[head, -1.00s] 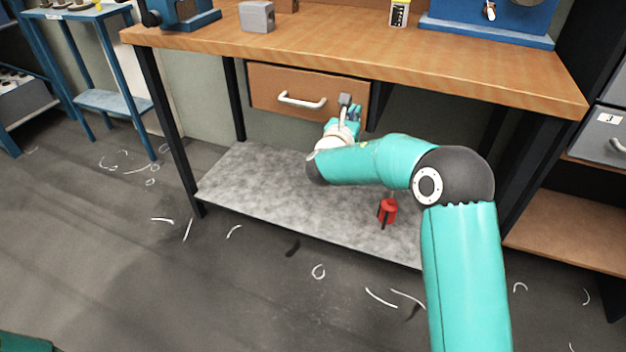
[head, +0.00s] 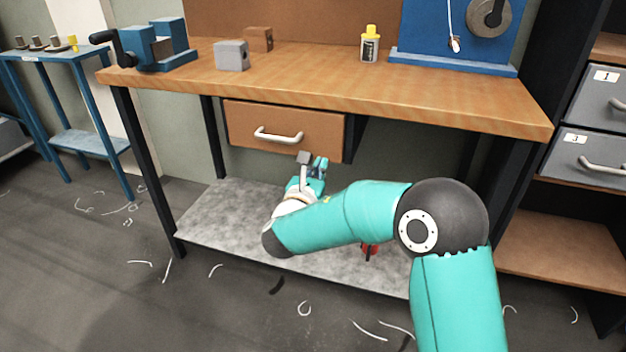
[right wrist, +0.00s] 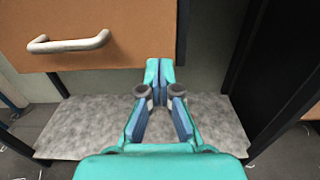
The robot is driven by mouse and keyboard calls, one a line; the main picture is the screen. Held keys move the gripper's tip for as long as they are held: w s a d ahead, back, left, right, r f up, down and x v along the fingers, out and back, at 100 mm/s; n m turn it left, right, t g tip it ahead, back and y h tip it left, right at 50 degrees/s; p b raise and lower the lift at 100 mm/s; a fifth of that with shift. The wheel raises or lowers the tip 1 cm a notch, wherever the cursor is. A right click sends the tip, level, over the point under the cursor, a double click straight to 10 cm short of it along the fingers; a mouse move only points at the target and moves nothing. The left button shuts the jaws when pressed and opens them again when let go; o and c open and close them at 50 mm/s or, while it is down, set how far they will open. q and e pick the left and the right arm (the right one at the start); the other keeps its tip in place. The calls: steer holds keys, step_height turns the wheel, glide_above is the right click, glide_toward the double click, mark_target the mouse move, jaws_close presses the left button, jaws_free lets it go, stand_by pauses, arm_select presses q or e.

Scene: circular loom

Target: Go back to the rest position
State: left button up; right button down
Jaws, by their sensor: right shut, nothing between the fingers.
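My right gripper (head: 320,165) is in front of the workbench, just below and right of the closed drawer (head: 285,131). Its fingers are shut with nothing between them. In the right wrist view the gripper (right wrist: 160,66) points at the gap beside the drawer's right edge, over the grey lower shelf (right wrist: 85,115). The drawer's handle (right wrist: 68,43) is apart from the fingers at the upper left. My left gripper is not in view.
The wooden bench top (head: 330,90) holds a blue vise (head: 155,48), a grey block (head: 231,55) and a yellow-capped bottle (head: 370,45). A red object (head: 369,251) on the lower shelf is partly hidden by my arm. Drawers (head: 600,155) stand at the right.

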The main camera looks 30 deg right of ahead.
steer(key=s+a+f+m+g+y, duration=0.2)
steer(key=s+f+g, duration=0.3)
steer(key=f, duration=0.5)
steer(key=s+a+f+m+g+y, duration=0.2)
steer(key=s+f+y, duration=0.1)
steer(key=s+f, duration=0.55)
steer(key=s+a+f+m+g+y, duration=0.2)
steer(key=s+f+g, duration=0.3)
steer(key=f, duration=0.6)
steer(key=s+a+f+m+y, duration=0.55)
steer(key=s+m, duration=0.25)
steer(key=m, duration=0.4)
steer(key=s+a+f+m+y, duration=0.4)
steer(key=s+a+f+m, duration=0.25)
steer(key=m, duration=0.55)
step_height(320, 180, up, 29)
steer(key=p, duration=2.8)
steer(key=shift+s+a+f+n, duration=0.15)
steer(key=shift+a+n, duration=0.25)
